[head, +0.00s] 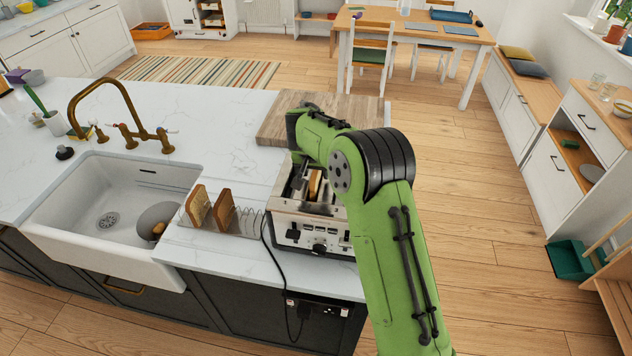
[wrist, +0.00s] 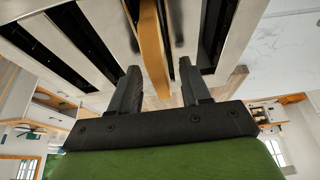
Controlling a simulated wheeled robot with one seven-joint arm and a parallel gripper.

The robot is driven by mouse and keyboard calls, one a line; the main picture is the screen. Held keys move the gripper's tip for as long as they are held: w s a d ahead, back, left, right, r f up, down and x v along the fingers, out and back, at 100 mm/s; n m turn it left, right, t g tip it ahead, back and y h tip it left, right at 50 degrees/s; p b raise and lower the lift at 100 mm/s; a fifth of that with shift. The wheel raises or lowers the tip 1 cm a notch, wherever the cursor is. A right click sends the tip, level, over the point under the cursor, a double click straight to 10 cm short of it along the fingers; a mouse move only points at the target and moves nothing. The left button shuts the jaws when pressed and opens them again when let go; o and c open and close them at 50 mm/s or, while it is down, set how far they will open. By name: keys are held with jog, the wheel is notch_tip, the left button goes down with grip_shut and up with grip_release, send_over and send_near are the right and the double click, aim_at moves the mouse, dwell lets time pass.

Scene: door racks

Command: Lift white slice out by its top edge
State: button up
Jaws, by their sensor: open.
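The white slice (wrist: 152,45), seen edge-on with a tan crust, stands upright in a slot of the steel toaster (head: 313,228). It shows small in the head view (head: 315,184), partly hidden by my arm. In the wrist view my gripper (wrist: 160,72) is open, with one dark finger on each side of the slice's line. Gaps show between the fingers and the slice, so it is not held. I cannot tell how far the fingertips reach past its top edge. The toaster's other visible slots (wrist: 85,38) look dark and empty.
Left of the toaster, a wire rack (head: 247,220) holds two brown slices (head: 223,207). Beyond are the white sink (head: 125,200) and brass tap (head: 120,110). A wooden board (head: 275,125) lies behind the toaster. A black cord (head: 270,252) hangs over the counter front.

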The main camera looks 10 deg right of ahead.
jog(key=shift+w+f, duration=0.2)
jog(key=shift+f, duration=0.05)
jog(key=shift+s, duration=0.2)
jog(key=shift+c, duration=1.3)
jog(key=shift+w, duration=0.1)
grip_shut()
jog(key=shift+r, duration=0.1)
notch_tip(320, 180, up, 19)
jog(key=p, duration=0.2)
jog(key=shift+r+p, duration=0.2)
jog(key=shift+p, duration=0.1)
